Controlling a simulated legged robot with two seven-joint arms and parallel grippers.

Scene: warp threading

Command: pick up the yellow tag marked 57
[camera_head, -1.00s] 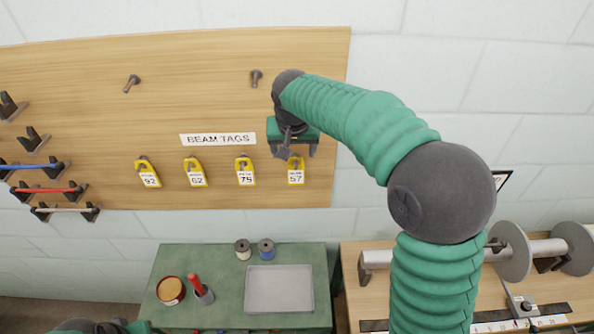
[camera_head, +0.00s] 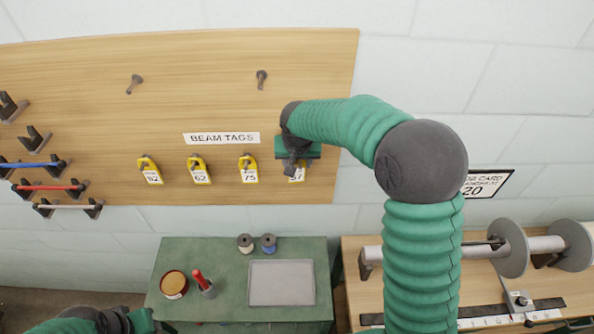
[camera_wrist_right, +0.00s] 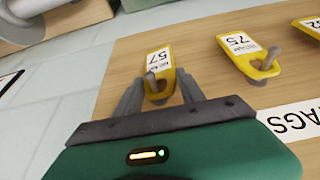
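The yellow tag marked 57 (camera_head: 298,177) hangs on a peg at the right end of the tag row, its top hidden by my right gripper in the head view. In the right wrist view the same tag (camera_wrist_right: 159,63) shows its white label and the peg through its yellow loop. My right gripper (camera_wrist_right: 159,92) is open, with one finger on either side of the tag's loop end; I cannot tell whether they touch it. In the head view the right gripper (camera_head: 298,165) is at the board. My left gripper (camera_head: 125,322) is partly visible at the bottom left; its fingers are unclear.
Tag 75 (camera_head: 248,172) hangs just left of tag 57, with tag 62 (camera_head: 199,173) and another tag (camera_head: 150,172) farther left. The BEAM TAGS sign (camera_head: 221,138) is above them. A green table (camera_head: 225,300) holding a grey tray (camera_head: 282,260) stands below.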

